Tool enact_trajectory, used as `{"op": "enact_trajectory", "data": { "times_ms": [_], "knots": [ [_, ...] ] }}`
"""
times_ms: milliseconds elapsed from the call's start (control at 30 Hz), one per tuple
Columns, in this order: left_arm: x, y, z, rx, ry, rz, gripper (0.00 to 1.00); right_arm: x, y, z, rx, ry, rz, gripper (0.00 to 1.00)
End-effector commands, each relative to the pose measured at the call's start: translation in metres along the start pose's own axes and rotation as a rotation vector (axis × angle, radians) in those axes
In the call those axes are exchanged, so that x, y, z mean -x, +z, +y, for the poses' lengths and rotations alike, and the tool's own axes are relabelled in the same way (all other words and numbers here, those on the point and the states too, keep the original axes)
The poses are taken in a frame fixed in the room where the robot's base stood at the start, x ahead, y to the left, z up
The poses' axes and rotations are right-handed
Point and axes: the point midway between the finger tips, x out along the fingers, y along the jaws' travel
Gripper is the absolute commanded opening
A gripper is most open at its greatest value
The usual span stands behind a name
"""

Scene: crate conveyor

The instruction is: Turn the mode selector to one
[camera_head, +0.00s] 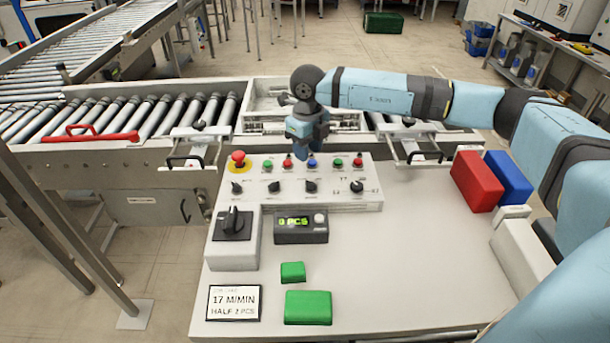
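A white control panel (330,203) stands at the back of the white table. Its lower row holds several black knobs, among them a left knob (237,187), a middle knob (311,186) and a right knob (357,186). The labels are too small to read, so I cannot tell which is the mode selector. My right gripper (307,152) points down over the upper row of buttons, behind the middle knob. Its fingertips are too small and dark to tell whether they are open or touching anything. My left gripper is not in view.
A red emergency button (238,159) sits at the panel's left. In front are a large rotary switch (234,222), a counter box (301,228), a sign (233,302) and green blocks (308,307). Red (475,182) and blue (510,178) boxes stand right. The table's right middle is clear.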

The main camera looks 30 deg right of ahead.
Motion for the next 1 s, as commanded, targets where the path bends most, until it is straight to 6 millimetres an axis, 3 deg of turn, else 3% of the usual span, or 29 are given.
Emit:
{"op": "enact_trajectory", "data": {
  "times_ms": [200, 400, 600, 867, 1000],
  "knots": [
    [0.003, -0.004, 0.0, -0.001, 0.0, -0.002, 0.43, -0.048, -0.001, 0.001, 0.001, 0.002, 0.004, 0.37],
    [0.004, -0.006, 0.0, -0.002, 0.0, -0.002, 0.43, -0.078, 0.0, 0.001, 0.001, 0.002, 0.002, 0.37],
    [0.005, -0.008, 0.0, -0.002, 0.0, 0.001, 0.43, -0.091, 0.0, 0.001, 0.002, 0.003, 0.0, 0.37],
    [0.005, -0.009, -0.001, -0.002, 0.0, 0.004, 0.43, -0.092, 0.0, 0.001, 0.002, 0.003, 0.0, 0.37],
    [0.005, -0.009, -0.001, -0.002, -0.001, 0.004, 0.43, -0.092, 0.0, 0.001, 0.001, 0.003, 0.0, 0.07]
  ]
}}
